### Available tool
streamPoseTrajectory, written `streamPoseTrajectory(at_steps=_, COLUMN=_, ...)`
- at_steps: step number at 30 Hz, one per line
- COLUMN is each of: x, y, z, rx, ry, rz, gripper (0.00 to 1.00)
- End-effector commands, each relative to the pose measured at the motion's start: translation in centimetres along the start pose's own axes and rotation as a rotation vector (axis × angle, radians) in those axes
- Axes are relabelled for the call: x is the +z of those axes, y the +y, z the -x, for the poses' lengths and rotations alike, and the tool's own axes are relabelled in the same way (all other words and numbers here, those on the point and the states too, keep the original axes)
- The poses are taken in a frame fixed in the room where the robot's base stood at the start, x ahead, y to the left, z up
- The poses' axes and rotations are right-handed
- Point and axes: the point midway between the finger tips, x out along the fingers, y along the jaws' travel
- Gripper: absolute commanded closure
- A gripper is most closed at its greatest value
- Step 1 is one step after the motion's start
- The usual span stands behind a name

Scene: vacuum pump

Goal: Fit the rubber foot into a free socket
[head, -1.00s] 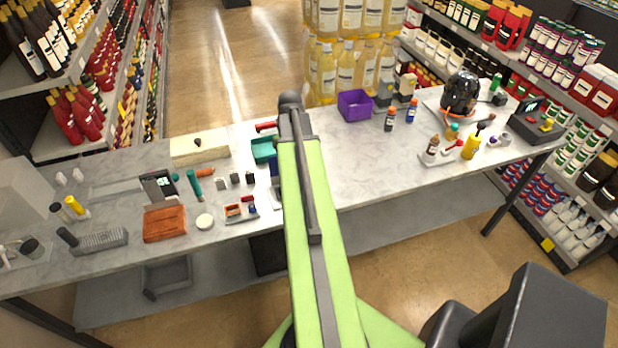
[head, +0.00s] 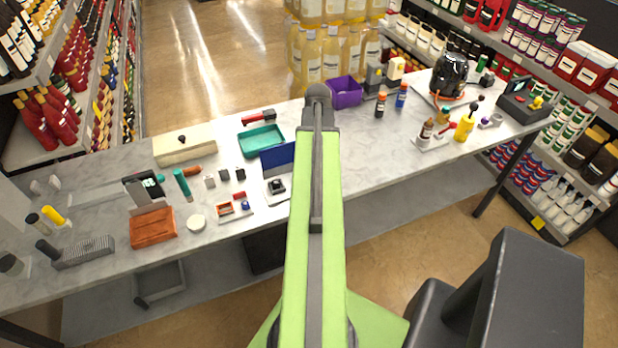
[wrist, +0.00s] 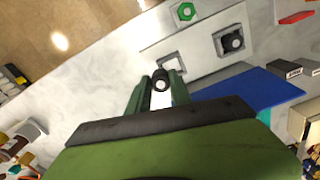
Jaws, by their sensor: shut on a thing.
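The rubber foot (wrist: 161,80) is a small dark round piece between the two green fingertips of my gripper (wrist: 159,88) in the wrist view. The gripper is shut on it. A pale plate (wrist: 196,47) lies just beyond the fingertips. One square socket (wrist: 170,65) shows close beyond the held foot and looks empty. Another square socket (wrist: 232,42) holds a dark round piece. I cannot tell the height of the held foot above the plate. In the head view the plate (head: 268,199) shows left of my arm; the gripper and held foot are hidden there.
A blue panel (head: 277,157) stands beside the plate, with a teal tray (head: 261,141) behind it. A purple bin (head: 345,92) stands at the back.

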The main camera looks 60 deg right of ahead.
Motion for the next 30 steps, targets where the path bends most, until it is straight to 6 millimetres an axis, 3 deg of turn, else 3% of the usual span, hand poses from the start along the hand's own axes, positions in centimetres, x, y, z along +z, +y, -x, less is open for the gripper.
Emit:
streamPoseTrajectory(at_steps=1, x=-0.3, y=-1.0, z=-1.2, rx=0.000, ry=0.000, rz=0.003, gripper=1.00)
streamPoseTrajectory(at_steps=6, x=-0.8, y=-2.4, z=-1.6, rx=0.000, ry=0.000, rz=0.000, gripper=1.00)
streamPoseTrajectory(at_steps=11, x=-0.8, y=-2.4, z=-2.0, rx=0.000, ry=0.000, rz=-0.002, gripper=1.00)
streamPoseTrajectory(at_steps=18, x=-0.8, y=-2.3, z=-5.9, rx=0.000, ry=0.000, rz=-0.002, gripper=1.00)
streamPoseTrajectory(at_steps=24, x=-0.8, y=-2.3, z=-5.5, rx=0.000, ry=0.001, rz=-0.003, gripper=1.00)
streamPoseTrajectory(at_steps=25, x=-0.8, y=-2.3, z=-5.5, rx=0.000, ry=0.002, rz=-0.003, gripper=0.73)
streamPoseTrajectory(at_steps=30, x=-0.8, y=-2.2, z=-5.5, rx=0.000, ry=0.002, rz=-0.003, gripper=0.53)
